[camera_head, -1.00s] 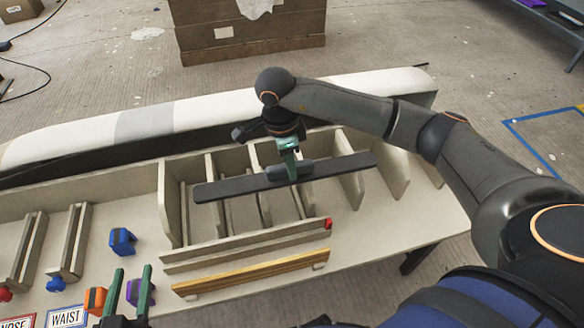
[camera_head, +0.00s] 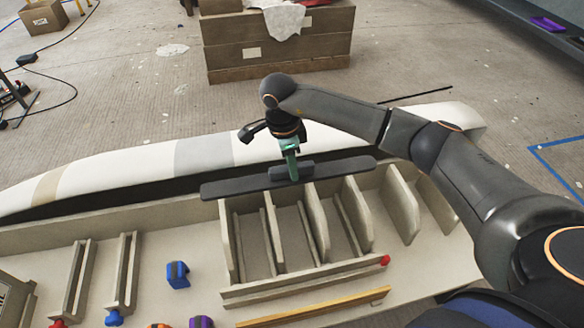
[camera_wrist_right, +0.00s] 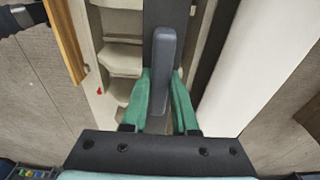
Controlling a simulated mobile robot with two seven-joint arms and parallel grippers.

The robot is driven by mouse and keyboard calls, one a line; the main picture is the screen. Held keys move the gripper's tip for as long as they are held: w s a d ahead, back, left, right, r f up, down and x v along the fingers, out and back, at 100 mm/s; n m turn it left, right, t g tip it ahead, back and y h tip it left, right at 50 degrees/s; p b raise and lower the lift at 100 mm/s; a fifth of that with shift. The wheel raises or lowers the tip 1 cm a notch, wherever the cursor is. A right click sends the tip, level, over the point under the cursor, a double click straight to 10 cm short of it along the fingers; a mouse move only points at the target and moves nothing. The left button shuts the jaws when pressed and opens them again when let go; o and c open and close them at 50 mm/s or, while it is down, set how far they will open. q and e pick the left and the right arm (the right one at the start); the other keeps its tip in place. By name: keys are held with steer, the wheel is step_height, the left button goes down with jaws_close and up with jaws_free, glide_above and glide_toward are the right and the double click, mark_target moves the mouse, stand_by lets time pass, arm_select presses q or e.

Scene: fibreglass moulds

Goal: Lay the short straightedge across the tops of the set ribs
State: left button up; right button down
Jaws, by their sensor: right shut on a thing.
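The short straightedge (camera_head: 235,188) is a long dark bar with a raised grey grip block, which also shows in the right wrist view (camera_wrist_right: 162,75). My right gripper (camera_head: 292,174), with green fingers, is shut on that block. The bar lies level, crosswise over the far ends of the upright cream ribs (camera_head: 317,225). I cannot tell whether it touches their tops. In the right wrist view the ribs (camera_wrist_right: 121,60) show left of the bar, and the green fingers (camera_wrist_right: 160,100) flank the block. My left gripper is not in view.
A long white mould (camera_head: 120,170) runs behind the ribs. A wooden strip (camera_head: 320,307) lies in front. A blue block (camera_head: 177,274) and slotted holders (camera_head: 122,270) stand on the left of the bench. A wooden crate (camera_head: 285,60) stands on the floor behind.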

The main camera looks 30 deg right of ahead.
steer(key=shift+w+a, duration=0.1)
steer(key=shift+w, duration=0.05)
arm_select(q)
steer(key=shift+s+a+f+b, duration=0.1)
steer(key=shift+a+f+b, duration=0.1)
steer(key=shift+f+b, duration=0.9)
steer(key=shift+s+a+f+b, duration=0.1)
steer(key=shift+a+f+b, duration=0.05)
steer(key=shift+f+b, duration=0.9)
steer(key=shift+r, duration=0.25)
arm_select(e)
step_height(320, 180, down, 6)
steer(key=shift+f, duration=0.2)
arm_select(q)
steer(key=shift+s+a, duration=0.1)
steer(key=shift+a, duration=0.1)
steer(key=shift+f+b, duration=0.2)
steer(key=shift+b, duration=0.2)
arm_select(e)
steer(key=shift+f, duration=0.25)
